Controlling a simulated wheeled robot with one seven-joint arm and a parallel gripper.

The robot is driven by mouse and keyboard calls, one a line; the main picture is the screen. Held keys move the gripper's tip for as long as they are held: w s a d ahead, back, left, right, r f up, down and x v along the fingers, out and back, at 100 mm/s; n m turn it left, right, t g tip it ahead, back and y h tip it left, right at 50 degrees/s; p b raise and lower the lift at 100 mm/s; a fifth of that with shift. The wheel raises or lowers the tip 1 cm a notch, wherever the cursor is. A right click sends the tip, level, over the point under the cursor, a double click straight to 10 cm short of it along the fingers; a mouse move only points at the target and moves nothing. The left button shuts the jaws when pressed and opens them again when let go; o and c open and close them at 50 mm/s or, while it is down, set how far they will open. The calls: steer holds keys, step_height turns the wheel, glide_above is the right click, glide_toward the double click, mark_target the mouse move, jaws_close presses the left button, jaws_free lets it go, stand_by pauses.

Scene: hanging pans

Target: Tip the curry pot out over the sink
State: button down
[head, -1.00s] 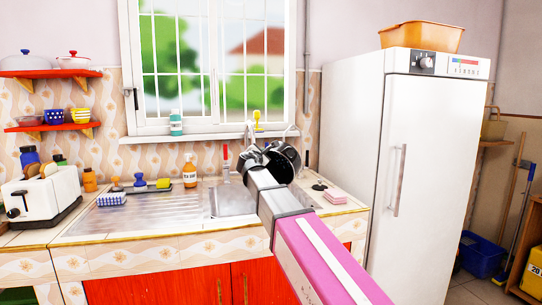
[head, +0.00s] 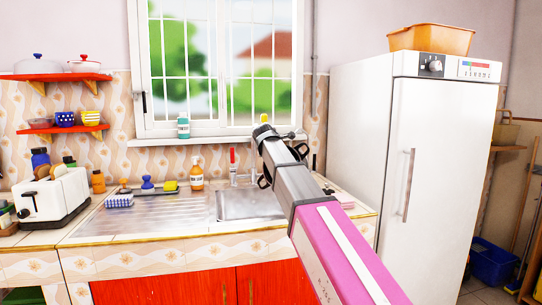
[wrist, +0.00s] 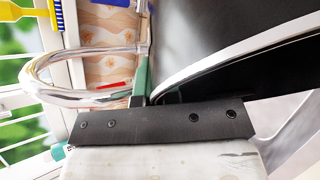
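The curry pot in the wrist view (wrist: 220,40) is close up, with a black surface and a bright metal rim; I see no curry. A chrome loop, perhaps its handle, curves at left there. My gripper (wrist: 142,88) seems shut on the pot where the loop meets it; the fingertips are largely hidden. In the head view, my gripper (head: 267,140) is at the arm's end, above and behind the sink, and my arm hides most of the pot. Only dark edges show beside it. The steel sink (head: 235,206) is below, its basin partly behind my arm.
A tap (head: 233,160) stands behind the sink, below the window (head: 180,60). An orange-brown bottle (head: 196,175), a yellow sponge (head: 171,186) and a toaster (head: 50,195) are at left. The fridge (head: 440,150) stands at right. The drainboard (head: 150,218) is mostly clear.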

steer(key=w+g, duration=0.1)
steer(key=w+d+g+y, duration=0.1)
steer(key=g, duration=0.2)
steer(key=w+g+y, duration=0.1)
steer(key=m+g+y, duration=0.1)
steer(key=shift+w+d+f, duration=0.3)
steer(key=shift+w+d, duration=0.1)
steer(key=g, duration=0.1)
steer(key=f+g+y, duration=0.1)
steer(key=g, duration=0.1)
steer(key=w+f+g+y, duration=0.1)
steer(key=shift+w+d+m+g, duration=0.1)
steer(key=shift+d+m+g, duration=0.2)
steer(key=shift+d+g, duration=0.1)
steer(key=shift+w+d+f+g+y, duration=0.15)
steer(key=shift+f+g+y, duration=0.35)
steer(key=shift+g+y, duration=0.3)
